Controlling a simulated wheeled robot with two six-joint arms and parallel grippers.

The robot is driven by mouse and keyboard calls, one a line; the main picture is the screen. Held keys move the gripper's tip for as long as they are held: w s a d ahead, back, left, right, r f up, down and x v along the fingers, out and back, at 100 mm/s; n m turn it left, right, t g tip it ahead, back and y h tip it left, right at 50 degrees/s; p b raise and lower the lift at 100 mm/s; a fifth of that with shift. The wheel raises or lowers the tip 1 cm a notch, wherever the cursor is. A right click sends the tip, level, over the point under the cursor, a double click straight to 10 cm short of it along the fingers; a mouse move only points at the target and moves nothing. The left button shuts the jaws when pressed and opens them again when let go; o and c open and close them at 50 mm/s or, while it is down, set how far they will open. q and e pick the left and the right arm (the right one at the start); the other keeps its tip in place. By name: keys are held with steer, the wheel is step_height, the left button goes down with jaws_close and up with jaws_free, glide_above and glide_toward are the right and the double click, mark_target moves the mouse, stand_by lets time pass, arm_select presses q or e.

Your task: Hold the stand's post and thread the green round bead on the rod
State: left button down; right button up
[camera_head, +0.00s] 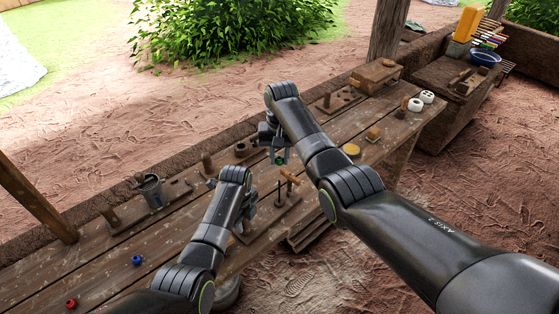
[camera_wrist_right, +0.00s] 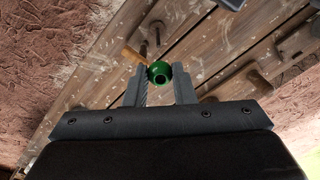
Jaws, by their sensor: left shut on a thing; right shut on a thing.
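The green round bead (camera_head: 280,161) is between the fingertips of my right gripper (camera_head: 275,150), above the workbench. In the right wrist view the bead (camera_wrist_right: 160,74) sits between the two fingers, its hole showing. The stand has a low wooden base (camera_head: 284,214), with a thin dark upright (camera_head: 278,194) and a light wooden stick (camera_head: 290,177) near it. The stick also shows beside the bead in the right wrist view (camera_wrist_right: 132,55). The bead looks apart from both. My left gripper (camera_head: 250,206) is shut at the left part of the stand; its hold on the post is mostly hidden.
A blue bead (camera_head: 137,260) and a red bead (camera_head: 71,303) lie on the near left of the bench. A metal cup (camera_head: 152,190) and wooden peg boards stand along the far edge. White round pieces (camera_head: 416,105) and a wooden box (camera_head: 376,75) are at the right end.

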steer(key=shift+r, duration=0.85)
arm_select(q)
steer(key=c, duration=1)
jaws_free()
step_height(320, 180, up, 12)
arm_select(e)
steer(key=shift+f, duration=0.1)
